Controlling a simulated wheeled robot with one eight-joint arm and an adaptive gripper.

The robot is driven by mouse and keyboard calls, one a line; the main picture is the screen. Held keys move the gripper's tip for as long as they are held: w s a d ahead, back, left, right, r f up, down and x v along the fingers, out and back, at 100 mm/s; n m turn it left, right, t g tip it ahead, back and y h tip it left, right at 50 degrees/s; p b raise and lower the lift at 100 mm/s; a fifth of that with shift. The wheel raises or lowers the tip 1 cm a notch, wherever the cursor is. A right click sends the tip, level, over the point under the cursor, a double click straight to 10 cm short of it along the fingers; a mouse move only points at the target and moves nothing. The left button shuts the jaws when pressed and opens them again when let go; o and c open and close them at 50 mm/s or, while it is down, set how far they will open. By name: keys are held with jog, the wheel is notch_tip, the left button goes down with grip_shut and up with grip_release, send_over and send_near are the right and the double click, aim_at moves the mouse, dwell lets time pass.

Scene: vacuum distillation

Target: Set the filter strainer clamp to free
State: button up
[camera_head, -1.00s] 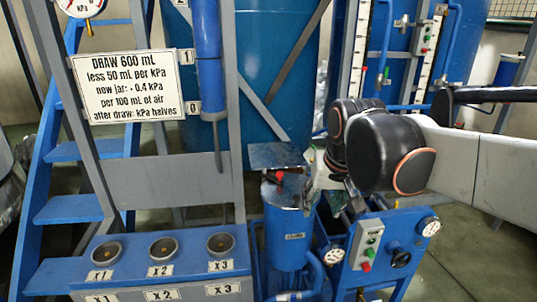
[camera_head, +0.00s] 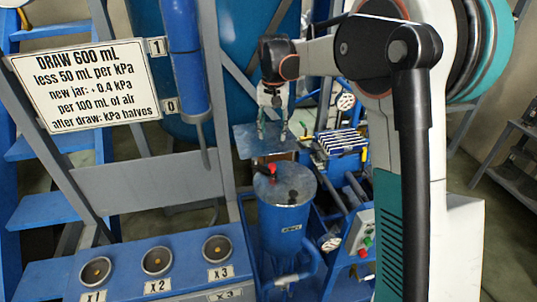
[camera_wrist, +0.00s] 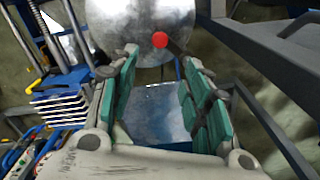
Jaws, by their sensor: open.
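The filter strainer is a blue upright canister (camera_head: 284,228) with a round metal lid (camera_head: 290,190); the lid also shows at the top of the wrist view (camera_wrist: 135,22). The clamp has a red knob (camera_head: 271,169) on a short dark lever over the lid; the knob also shows in the wrist view (camera_wrist: 160,40). My gripper (camera_head: 272,136) is open and empty, above and behind the lid in the head view. In the wrist view its teal fingers (camera_wrist: 160,62) stand either side, with the red knob between and beyond their tips. I see no contact.
A flat metal plate (camera_head: 250,142) lies behind the canister, under my gripper. A striped rack (camera_head: 342,141) and a blue frame with gauges stand to the right. A sign (camera_head: 88,85) and a blue panel with three round sockets (camera_head: 157,261) are at left.

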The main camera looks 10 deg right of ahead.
aim_at(273, 165)
notch_tip(273, 165, down, 14)
jog(key=b, duration=0.3)
jog(key=shift+r+b, duration=0.15)
jog(key=shift+b, duration=0.2)
grip_shut()
